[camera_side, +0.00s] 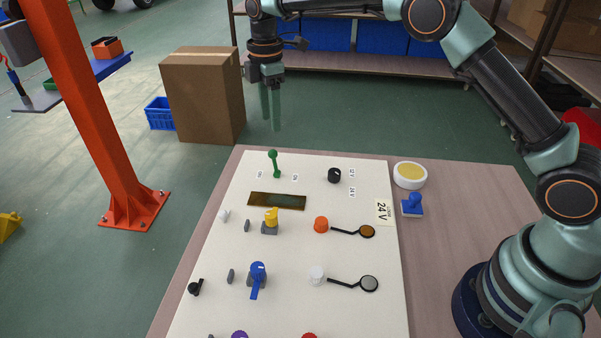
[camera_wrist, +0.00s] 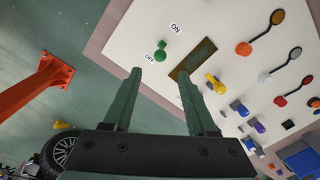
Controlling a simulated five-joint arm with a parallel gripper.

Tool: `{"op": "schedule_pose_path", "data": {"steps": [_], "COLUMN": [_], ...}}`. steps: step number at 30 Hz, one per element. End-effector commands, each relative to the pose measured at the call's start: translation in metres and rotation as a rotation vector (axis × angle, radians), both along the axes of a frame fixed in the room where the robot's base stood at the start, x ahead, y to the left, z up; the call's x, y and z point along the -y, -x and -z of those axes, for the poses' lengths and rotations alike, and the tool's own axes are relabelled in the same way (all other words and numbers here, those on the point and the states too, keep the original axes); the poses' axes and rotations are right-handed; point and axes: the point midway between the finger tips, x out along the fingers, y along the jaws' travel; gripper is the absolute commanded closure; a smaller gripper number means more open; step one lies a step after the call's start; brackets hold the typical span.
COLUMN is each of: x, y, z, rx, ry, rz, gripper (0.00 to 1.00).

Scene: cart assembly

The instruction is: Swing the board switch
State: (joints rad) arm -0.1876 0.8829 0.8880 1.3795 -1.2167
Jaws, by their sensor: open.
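The board (camera_side: 225,265) is a white panel lying on a table. Its switch is a green lever with a ball top (camera_side: 273,163) near the far edge, standing nearly upright between two small labels. In the wrist view the green lever (camera_wrist: 161,52) shows just beyond my fingertips, with an "ON" label (camera_wrist: 176,28) on one side and an "OFF" label (camera_wrist: 150,57) on the other. My gripper (camera_side: 270,125) hangs with its fingers pointing down, above and beyond the lever, apart from it. The fingers (camera_wrist: 158,75) are spread and empty.
A dark brass plate (camera_side: 277,201), a black knob (camera_side: 334,175), a yellow switch (camera_side: 270,218), an orange button (camera_side: 321,224) and a blue lever (camera_side: 257,277) stand nearby. A blue stamp-like piece (camera_side: 412,204) and yellow-topped disc (camera_side: 410,174) sit right of the board.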

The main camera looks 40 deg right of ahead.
Motion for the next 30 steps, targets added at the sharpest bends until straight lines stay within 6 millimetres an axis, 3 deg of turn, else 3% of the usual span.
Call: {"op": "schedule_pose_path", "data": {"steps": [15,21,30], "x": [0.0,0.0,0.0], "y": [0.002,0.001,0.001], "z": [0.091,0.106,0.108], "rx": [-0.002,0.0,0.001], "ry": [0.001,0.0,0.0], "rz": [0.002,0.003,0.003], "gripper": [0.42,0.42,0.42]}}
